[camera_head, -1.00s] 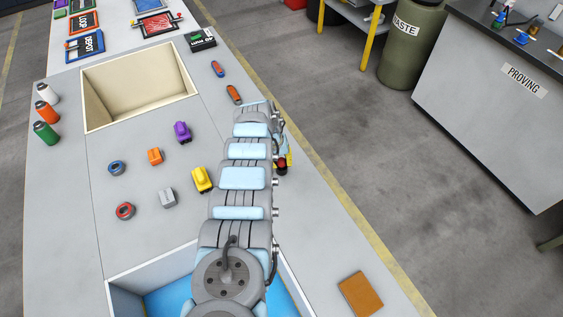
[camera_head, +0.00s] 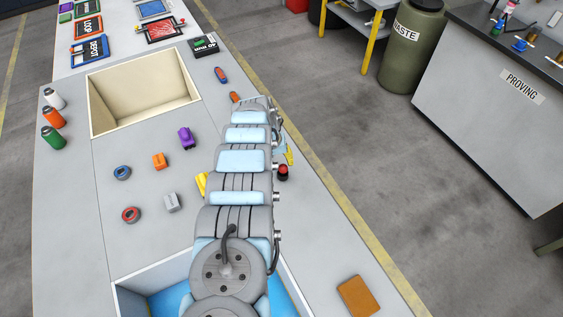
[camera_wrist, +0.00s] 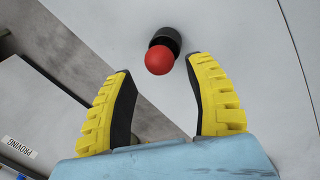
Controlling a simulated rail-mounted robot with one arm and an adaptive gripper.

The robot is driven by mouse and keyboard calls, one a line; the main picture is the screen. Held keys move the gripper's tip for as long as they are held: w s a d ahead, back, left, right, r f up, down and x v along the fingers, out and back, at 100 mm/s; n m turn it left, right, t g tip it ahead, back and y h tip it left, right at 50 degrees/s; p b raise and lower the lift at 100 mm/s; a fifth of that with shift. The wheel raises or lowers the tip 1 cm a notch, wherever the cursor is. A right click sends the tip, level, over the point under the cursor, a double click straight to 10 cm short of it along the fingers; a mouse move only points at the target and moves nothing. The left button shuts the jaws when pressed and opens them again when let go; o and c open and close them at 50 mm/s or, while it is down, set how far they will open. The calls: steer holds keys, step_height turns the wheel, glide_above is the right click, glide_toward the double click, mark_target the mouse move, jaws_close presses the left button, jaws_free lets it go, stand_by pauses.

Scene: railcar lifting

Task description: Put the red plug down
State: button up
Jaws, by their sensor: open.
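The red plug (camera_head: 283,172), a red ball top on a black base, stands on the grey bench to the right of my arm in the head view. In the wrist view the red plug (camera_wrist: 160,62) shows just beyond and between the fingertips, its red top facing the camera. My gripper (camera_wrist: 158,70) is open, with a yellow-backed finger on each side and nothing held. In the head view my gripper (camera_head: 289,154) is mostly hidden by my arm; only a bit of yellow shows just above the plug.
A yellow piece (camera_head: 202,183) is partly hidden. Free bench lies between the plug and a brown pad (camera_head: 358,296).

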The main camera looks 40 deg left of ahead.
steer(key=d+v, duration=0.1)
steer(key=v, duration=0.6)
steer(key=shift+a+r, duration=0.4)
steer(key=shift+a, duration=0.15)
steer(key=shift+f, duration=0.1)
